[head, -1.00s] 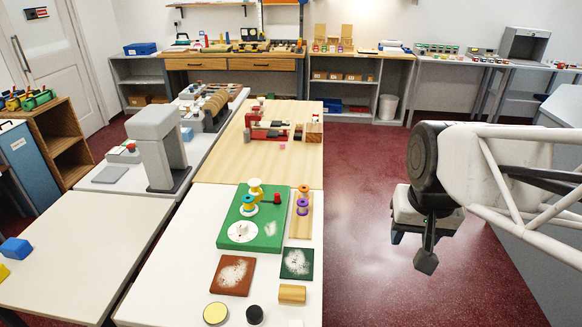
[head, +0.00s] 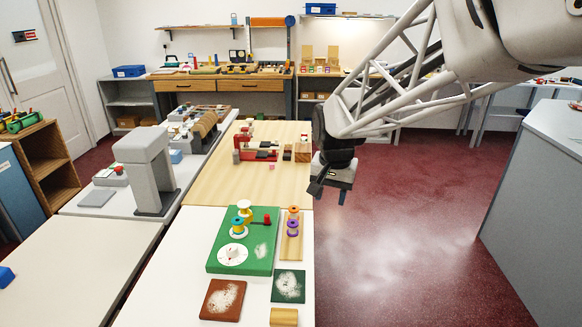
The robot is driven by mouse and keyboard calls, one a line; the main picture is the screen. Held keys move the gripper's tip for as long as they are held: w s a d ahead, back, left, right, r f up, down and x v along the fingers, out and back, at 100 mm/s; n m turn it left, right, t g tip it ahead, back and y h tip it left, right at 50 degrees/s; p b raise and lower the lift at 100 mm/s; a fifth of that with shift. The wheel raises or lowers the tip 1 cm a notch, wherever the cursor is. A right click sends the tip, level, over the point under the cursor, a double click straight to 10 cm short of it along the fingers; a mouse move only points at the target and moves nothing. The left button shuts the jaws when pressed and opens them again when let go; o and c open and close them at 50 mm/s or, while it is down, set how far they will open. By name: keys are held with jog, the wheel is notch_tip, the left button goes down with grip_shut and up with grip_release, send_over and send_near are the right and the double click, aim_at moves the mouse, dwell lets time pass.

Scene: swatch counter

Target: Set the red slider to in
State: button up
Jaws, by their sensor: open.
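A small red knob (head: 266,218) stands at the right of the green board (head: 220,262) on the near white table; it may be the red slider, but I cannot tell its setting. A red frame-like device (head: 244,141) with dark parts stands farther off on the wooden table. My gripper (head: 330,192) hangs in the air at the right of the tables, over the red floor in the picture. It points down, open and empty, apart from both red things.
The green board also bears a spool stack (head: 239,228) and a white dial (head: 232,254). A wooden strip with coloured spools (head: 292,226), dark swatch tiles (head: 288,286) and a wooden block (head: 284,317) are close by. A grey upright machine (head: 140,165) stands to the left.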

jog(key=w+a+f+m, duration=0.1)
jog(key=w+a+f, duration=0.5)
jog(key=w+a, duration=0.35)
jog(key=m+g, duration=0.1)
send_over(267, 216)
notch_tip(267, 216, down, 8)
jog(key=shift+w+r, duration=0.1)
jog(key=shift+r, duration=0.1)
jog(key=shift+a+f, duration=0.1)
jog(key=shift+f, duration=0.05)
jog(key=shift+f, duration=3.9)
grip_shut()
